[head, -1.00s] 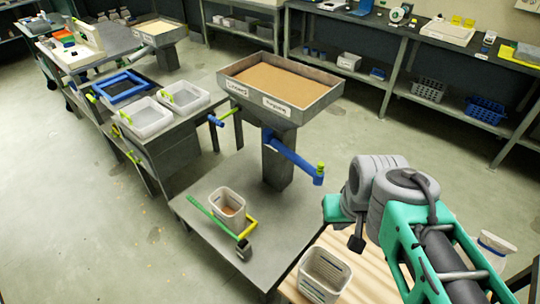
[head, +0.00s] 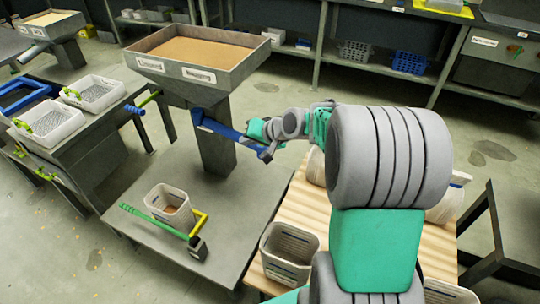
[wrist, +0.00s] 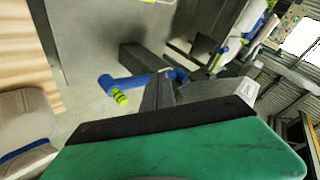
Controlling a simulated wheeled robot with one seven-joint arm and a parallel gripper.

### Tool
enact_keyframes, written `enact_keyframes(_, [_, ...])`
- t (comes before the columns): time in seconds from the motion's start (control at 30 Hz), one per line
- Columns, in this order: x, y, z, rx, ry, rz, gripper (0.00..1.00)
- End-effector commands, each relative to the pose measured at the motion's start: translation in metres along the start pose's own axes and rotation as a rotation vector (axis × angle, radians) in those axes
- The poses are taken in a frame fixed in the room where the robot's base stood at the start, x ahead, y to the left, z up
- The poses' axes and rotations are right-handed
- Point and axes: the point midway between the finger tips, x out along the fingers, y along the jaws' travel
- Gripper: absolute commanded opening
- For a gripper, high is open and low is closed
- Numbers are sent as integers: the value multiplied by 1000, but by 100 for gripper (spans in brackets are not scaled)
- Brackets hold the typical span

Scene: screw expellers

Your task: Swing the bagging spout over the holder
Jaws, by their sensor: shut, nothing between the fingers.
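The bagging spout (head: 222,131) is a blue arm on the grey post under the hopper, pointing right. In the wrist view the spout (wrist: 130,86) shows its blue tube and yellow-green end piece, beyond the green and black gripper part along the bottom. My gripper (head: 266,153) is shut and empty, at the spout's outer end in the head view, partly covering it. Whether they touch cannot be told. The likely holder (head: 198,223), a yellow bracket with a green bar, is on the low grey table, beside a white bin (head: 165,197) with brown contents.
The hopper (head: 200,75), a tray of brown material, stands above the post. A wooden-topped table (head: 295,210) with white bins (head: 288,245) lies right of the grey table (head: 150,250). Shelves (head: 320,70) stand at the back.

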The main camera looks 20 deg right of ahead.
Motion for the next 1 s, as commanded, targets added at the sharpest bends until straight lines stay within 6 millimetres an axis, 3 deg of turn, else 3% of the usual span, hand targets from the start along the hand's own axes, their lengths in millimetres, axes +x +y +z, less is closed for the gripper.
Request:
enact_keyframes(0.03, [52,61,-2,138,72,-89,0])
enact_keyframes(0.1, [76,109,-28,324,193,-243,0])
enact_keyframes(0.2, [84,170,-52,548,339,-427,0])
enact_keyframes(0.3, [75,209,-64,684,433,-547,0])
enact_keyframes(0.4, [67,221,-71,737,470,-598,0])
enact_keyframes(0.73, [66,219,-74,738,472,-600,0])
enact_keyframes(1.0, [99,204,-98,732,470,-599,0])
